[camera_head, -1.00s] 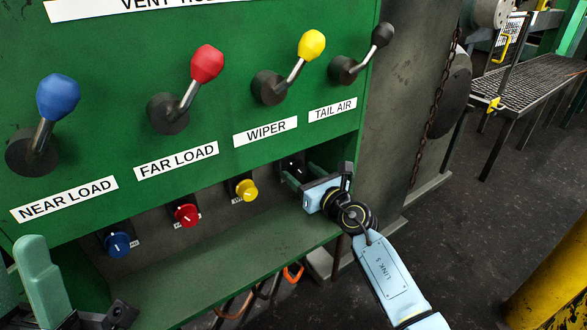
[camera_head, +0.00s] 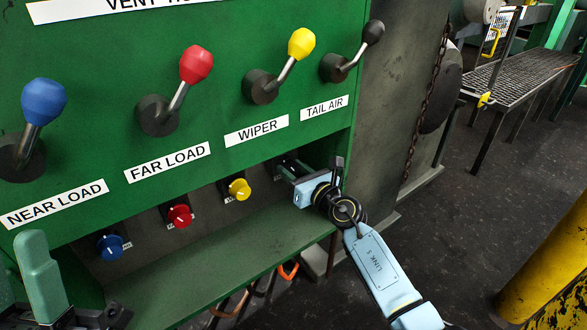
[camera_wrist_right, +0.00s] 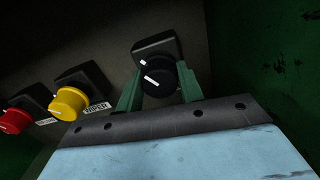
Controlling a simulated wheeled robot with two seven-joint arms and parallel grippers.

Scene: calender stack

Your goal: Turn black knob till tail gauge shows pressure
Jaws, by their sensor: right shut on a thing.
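The black knob (camera_wrist_right: 157,77) has a white pointer line and sits on a dark square base below the lever panel. My right gripper (camera_wrist_right: 159,88) is shut on it, with one green finger on each side. My left gripper (camera_head: 42,270) is at the lower left, away from the knobs. Its fingertips are only partly visible. No tail gauge is in view.
The yellow knob (camera_head: 239,189), red knob (camera_head: 180,216) and blue knob (camera_head: 110,246) sit left of the black one in the recess. A green shelf (camera_head: 215,262) juts out below. Levers with blue, red, yellow and black tops stand on the panel above.

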